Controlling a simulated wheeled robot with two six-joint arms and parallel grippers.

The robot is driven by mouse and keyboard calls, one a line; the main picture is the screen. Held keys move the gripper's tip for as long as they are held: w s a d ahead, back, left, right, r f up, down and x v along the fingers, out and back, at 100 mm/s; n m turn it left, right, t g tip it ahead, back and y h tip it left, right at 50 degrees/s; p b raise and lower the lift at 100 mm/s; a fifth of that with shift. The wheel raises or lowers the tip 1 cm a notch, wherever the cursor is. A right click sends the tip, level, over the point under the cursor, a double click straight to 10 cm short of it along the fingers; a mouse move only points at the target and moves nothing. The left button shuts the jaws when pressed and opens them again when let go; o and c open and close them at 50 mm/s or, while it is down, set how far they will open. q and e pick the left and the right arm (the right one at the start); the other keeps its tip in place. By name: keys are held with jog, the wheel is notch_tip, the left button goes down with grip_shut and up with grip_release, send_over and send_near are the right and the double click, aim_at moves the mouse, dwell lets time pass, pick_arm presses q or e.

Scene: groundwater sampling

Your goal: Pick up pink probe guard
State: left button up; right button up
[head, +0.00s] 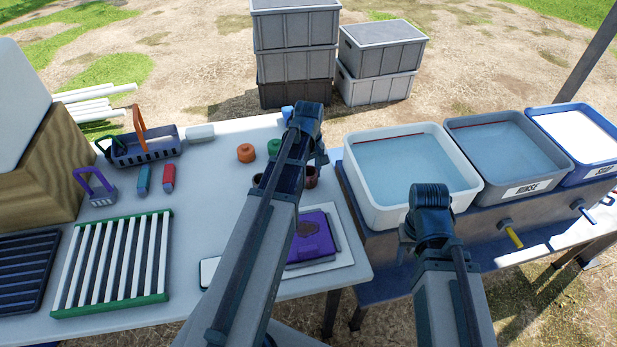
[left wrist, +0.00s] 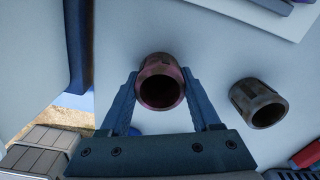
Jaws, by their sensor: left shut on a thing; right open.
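The pink probe guard (left wrist: 161,90) is a short, hollow, dark pinkish cylinder, seen open end on in the left wrist view. My left gripper (left wrist: 160,76) is shut on it, one finger on each side. In the head view my left gripper (head: 318,157) partly hides the guard (head: 312,177), beside the purple case. I cannot tell whether it is clear of the table. A second, browner guard (left wrist: 258,104) stands apart from it; in the head view it shows left of my arm (head: 257,180). My right gripper (head: 407,233) is open, by the white-rimmed basin.
An orange cap (head: 246,153), a green cap (head: 274,146) and a blue cap (head: 287,112) stand near the guards. A purple case (head: 314,238) lies on the front right of the table. A green-ended rack (head: 112,263) is at left. Water basins (head: 405,165) stand to the right.

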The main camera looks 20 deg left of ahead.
pick_arm(q)
jog(key=shift+c, duration=1.2)
jog(key=shift+r, duration=0.1)
notch_tip(320, 180, up, 22)
jog(key=p, duration=2.2)
jog(key=shift+f, duration=0.2)
jog(key=b, duration=0.7)
send_over(309, 171)
notch_tip(309, 171, down, 6)
jog(key=shift+p, duration=0.4)
